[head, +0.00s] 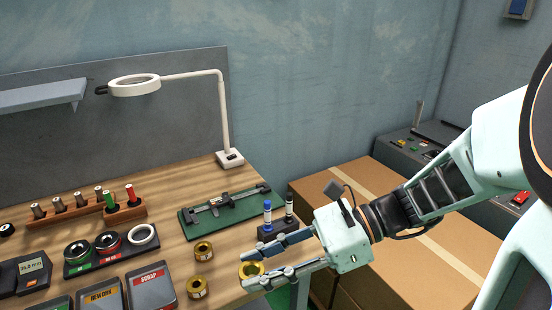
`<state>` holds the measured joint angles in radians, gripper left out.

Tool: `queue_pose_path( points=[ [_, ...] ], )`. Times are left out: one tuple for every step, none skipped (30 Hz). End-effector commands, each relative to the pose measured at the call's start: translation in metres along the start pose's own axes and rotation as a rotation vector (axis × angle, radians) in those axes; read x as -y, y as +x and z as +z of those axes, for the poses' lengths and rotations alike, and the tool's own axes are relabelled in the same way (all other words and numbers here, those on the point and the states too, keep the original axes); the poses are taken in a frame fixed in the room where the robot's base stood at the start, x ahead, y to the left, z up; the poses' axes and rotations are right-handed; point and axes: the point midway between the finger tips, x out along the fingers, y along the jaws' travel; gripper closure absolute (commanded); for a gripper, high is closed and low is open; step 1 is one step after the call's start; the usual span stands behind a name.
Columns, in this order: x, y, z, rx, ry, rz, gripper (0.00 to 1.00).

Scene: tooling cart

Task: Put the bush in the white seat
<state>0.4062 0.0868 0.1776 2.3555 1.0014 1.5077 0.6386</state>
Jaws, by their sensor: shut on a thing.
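My gripper (245,271) is shut on a brass bush (251,269), near the right edge of the wooden worktop. One finger lies on each side of it; I cannot tell whether it clears the surface. The white seat (153,230) is a white ring with a dark centre at the right end of a black holder (105,262), left of and farther back than my gripper. No bush shows in it. Two other brass bushes, one farther back (203,250) and one nearer (197,288), stand on the worktop between the holder and my gripper.
A green-rimmed and a red-rimmed seat (107,243) share the holder. Behind are a wooden rack (88,223), a green mat (207,228) with a caliper, and a magnifier lamp (229,158). Labelled bins (152,288) lie in front.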

Motion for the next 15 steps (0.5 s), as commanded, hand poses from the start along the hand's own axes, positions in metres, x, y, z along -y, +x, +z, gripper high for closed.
queue_pose_path(
  points=[
    [0.013,-0.006,-0.007,0.002,0.02,-0.042,1.0],
    [0.023,-0.011,-0.011,0.003,0.032,-0.073,1.0],
    [0.037,-0.018,-0.019,0.003,0.052,-0.12,1.0],
    [0.049,-0.025,-0.026,0.002,0.069,-0.16,1.0],
    [0.061,-0.032,-0.033,0.003,0.088,-0.201,1.0],
    [0.077,-0.043,-0.044,0.004,0.112,-0.26,1.0],
    [0.088,-0.051,-0.053,0.003,0.13,-0.302,1.0],
    [0.098,-0.06,-0.062,0.003,0.149,-0.345,1.0],
    [0.11,-0.071,-0.074,0.003,0.171,-0.397,1.0],
    [0.118,-0.079,-0.082,0.003,0.184,-0.431,1.0],
    [0.125,-0.087,-0.09,0.002,0.198,-0.465,1.0],
    [0.133,-0.096,-0.101,0.003,0.215,-0.506,1.0],
    [0.138,-0.103,-0.107,0.002,0.226,-0.532,1.0],
    [0.143,-0.109,-0.114,0.003,0.236,-0.559,1.0],
    [0.148,-0.117,-0.123,0.001,0.247,-0.59,1.0]
  ],
)
